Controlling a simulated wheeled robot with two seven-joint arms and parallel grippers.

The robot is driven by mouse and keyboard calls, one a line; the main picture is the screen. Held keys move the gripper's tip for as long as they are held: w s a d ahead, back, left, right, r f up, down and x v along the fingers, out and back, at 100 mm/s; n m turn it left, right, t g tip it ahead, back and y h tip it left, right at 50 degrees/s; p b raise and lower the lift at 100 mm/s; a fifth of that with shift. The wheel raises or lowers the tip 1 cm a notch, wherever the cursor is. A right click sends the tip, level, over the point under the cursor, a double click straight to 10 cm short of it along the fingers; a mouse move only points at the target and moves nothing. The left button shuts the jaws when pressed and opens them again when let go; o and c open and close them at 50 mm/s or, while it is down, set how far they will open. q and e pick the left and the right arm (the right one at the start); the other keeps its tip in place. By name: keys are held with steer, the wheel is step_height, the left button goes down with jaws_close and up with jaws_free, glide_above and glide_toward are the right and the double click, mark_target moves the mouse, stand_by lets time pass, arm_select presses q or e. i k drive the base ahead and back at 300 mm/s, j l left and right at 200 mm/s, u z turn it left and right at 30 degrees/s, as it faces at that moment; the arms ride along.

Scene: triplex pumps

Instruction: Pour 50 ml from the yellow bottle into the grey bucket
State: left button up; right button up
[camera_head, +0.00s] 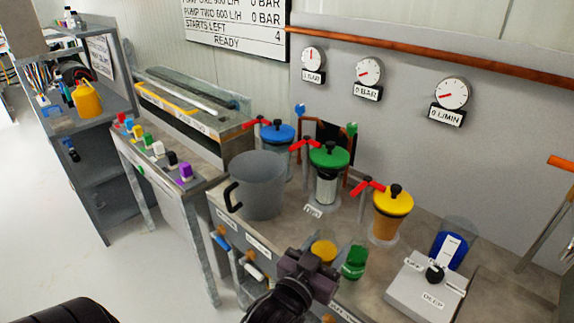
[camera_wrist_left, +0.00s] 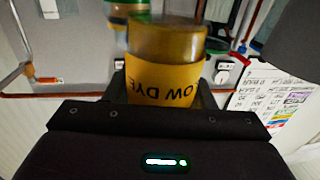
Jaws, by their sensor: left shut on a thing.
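My left gripper (camera_head: 318,268) is shut on the yellow bottle (camera_head: 323,249), in front of the bench and to the right of the grey bucket. In the left wrist view the bottle (camera_wrist_left: 165,80) sits between the fingers, its yellow label reading "OW DYE" upside down. Its amber body shows past the label. The grey bucket (camera_head: 258,187) stands upright on the bench, its black handle facing left. The bottle is apart from the bucket. I cannot tell from these views how far the bottle is tilted, nor its liquid level. My right gripper is out of view.
Pumps with blue (camera_head: 278,134), green (camera_head: 329,156) and yellow (camera_head: 393,202) tops stand behind and right of the bucket. A green object (camera_head: 354,262) is close to the bottle's right. A grey control box (camera_head: 425,288) and blue container (camera_head: 450,245) are farther right.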

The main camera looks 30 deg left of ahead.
mark_target(257, 177)
steer(key=k+j+z, duration=0.2)
steer(key=j, duration=0.15)
steer(key=j+z, duration=0.2)
steer(key=j, duration=0.15)
steer(key=k+j+z, duration=0.15)
steer(key=j, duration=0.2)
steer(key=k+j+z, duration=0.2)
steer(key=k+j, duration=0.15)
steer(key=j, duration=0.2)
steer(key=k+j, duration=0.1)
steer(key=j, duration=0.3)
steer(key=k+j, duration=0.15)
steer(key=j, duration=0.2)
steer(key=k+j+z, duration=0.1)
steer(key=j, duration=0.25)
